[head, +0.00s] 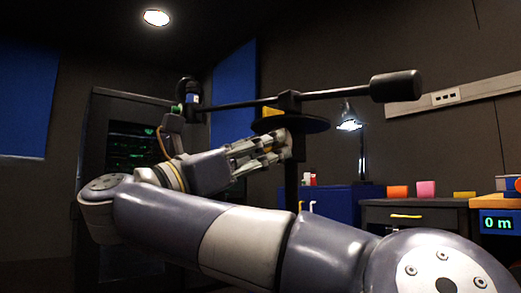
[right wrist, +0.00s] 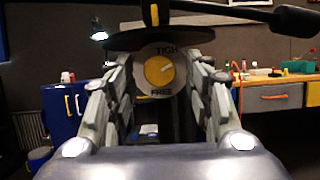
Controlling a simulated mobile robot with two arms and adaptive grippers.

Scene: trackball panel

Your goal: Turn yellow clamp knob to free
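The yellow clamp knob (right wrist: 158,71) sits in a pale round dial marked "TIGH" above and "FREE" below, in the right wrist view. A small mark on the knob seems to point up and right; its exact setting is hard to read. My right gripper (right wrist: 160,88) is open, one finger on each side of the dial, with nothing clearly held. I cannot tell whether the fingertips touch the dial. In the head view, the right gripper (head: 284,147) is at the post just below the black disc (head: 306,125); the knob is hidden there. My left gripper is not in view.
A long black bar with a thick cylindrical weight (head: 396,86) crosses above the disc, close over the gripper. Behind are a desk lamp (head: 348,124), a blue cabinet (head: 335,200), and a drawer unit (head: 415,216) with coloured pots on top.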

